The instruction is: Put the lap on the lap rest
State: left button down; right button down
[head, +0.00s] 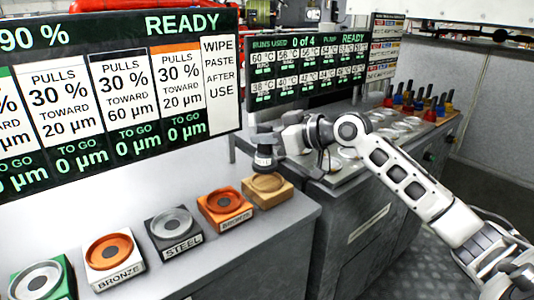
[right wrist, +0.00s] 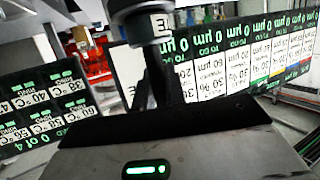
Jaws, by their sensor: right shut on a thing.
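The lap (head: 264,158) is a dark upright cylinder with a pale band and label. My right gripper (head: 277,141) is shut on its upper part. The lap also shows at the top of the right wrist view (right wrist: 150,22), with a white label marked E. A light wooden block with a round recess, which looks like the lap rest (head: 280,197), stands at the right end of the row on the grey bench. The lap is directly above this block in the head view; whether its base touches cannot be told. My left gripper is out of view.
Left of the wooden block stand an orange block (head: 224,218), a dark block marked STEEL (head: 180,246), a white block marked BRONZE (head: 116,273) and a green one. Display boards (head: 120,90) rise behind. Several coloured-handled tools (head: 420,105) stand at the far right.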

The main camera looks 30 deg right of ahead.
aim_at(267, 153)
jog(key=shift+w+d+f, duration=0.35)
jog(key=shift+f, duration=0.15)
jog(key=shift+w+d+f, duration=0.3)
jog(key=shift+f, duration=0.15)
notch_tip(267, 153, down, 3)
jog(key=shift+f+p, duration=0.1)
jog(key=shift+p, duration=0.2)
jog(key=shift+f, duration=0.1)
